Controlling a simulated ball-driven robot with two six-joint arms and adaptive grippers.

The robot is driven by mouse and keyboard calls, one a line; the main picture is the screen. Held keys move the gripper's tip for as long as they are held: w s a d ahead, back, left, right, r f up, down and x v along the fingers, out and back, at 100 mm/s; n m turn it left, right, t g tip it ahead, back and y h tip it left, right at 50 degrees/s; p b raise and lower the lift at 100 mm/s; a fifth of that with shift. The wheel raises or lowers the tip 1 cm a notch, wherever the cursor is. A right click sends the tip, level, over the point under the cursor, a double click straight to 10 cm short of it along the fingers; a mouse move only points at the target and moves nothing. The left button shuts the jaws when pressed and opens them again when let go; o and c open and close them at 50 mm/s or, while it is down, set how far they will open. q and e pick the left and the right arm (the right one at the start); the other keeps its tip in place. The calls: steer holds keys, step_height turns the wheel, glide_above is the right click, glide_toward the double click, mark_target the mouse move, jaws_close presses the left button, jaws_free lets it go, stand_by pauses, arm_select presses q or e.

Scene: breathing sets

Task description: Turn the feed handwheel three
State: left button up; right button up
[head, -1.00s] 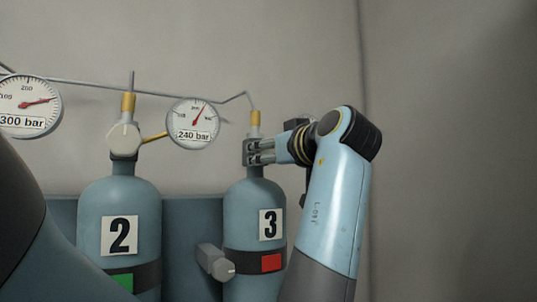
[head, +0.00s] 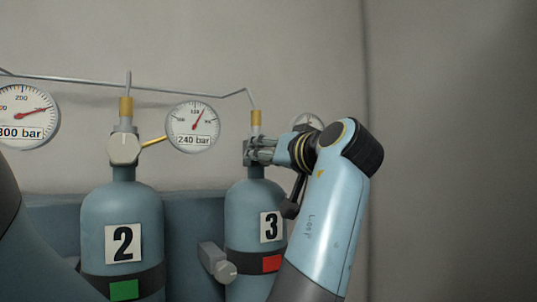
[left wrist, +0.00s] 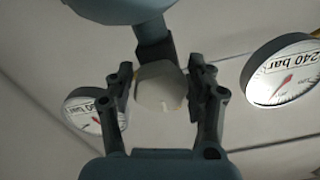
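Blue-grey cylinder 3 (head: 240,205) stands right of cylinder 2 in the head view. My left gripper (head: 252,151) is at the valve on top of it, fingers pointing left. In the left wrist view, upside down, the pale faceted feed handwheel (left wrist: 160,88) lies between the two fingers of my left gripper (left wrist: 158,85). The fingers are close to its two sides; whether both touch it is unclear. In the head view this handwheel is hidden by the gripper. My right gripper is in neither view.
Cylinder 2 (head: 101,205) has its own pale handwheel (head: 124,148). The 240 bar gauge (head: 193,127) hangs between the two valves, and a 300 bar gauge (head: 28,117) is at far left. Another gauge (head: 308,122) is partly behind my wrist. A grey knob (head: 217,262) sticks out low beside cylinder 3.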

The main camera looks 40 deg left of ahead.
arm_select(q)
steer(key=o, duration=0.3)
step_height(320, 180, up, 10)
stand_by(0.5)
steer(key=shift+d+f, duration=0.1)
stand_by(0.6)
